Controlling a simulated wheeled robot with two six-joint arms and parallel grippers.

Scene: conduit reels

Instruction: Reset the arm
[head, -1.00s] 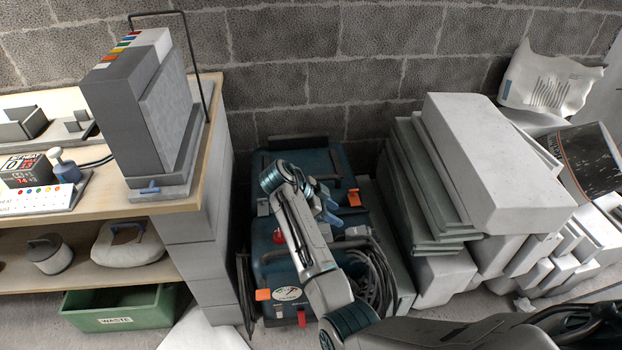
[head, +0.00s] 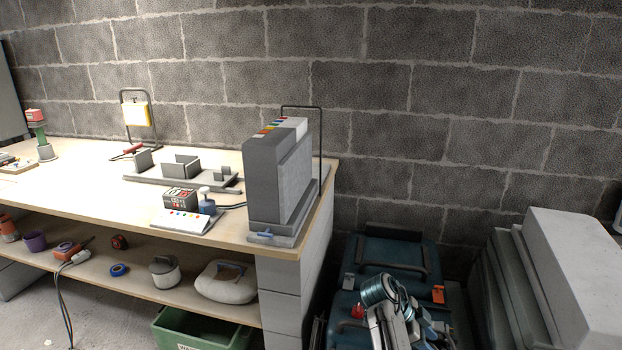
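One of my arms, apparently the right one, shows at the bottom edge of the head view, in front of a dark teal machine (head: 390,257). Its grey links and teal joint rise from below the frame. Blue-teal parts that seem to be my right gripper (head: 428,326) sit just right of the joint, partly cut off and overlapped. I cannot tell its finger opening or whether it holds anything. My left gripper is not in view.
A wooden workbench (head: 90,195) fills the left, with a tall grey block unit (head: 270,180) at its right end. A lower shelf (head: 140,283) holds several items. A green bin (head: 190,335) stands below. Stacked grey slabs (head: 560,265) stand on the right.

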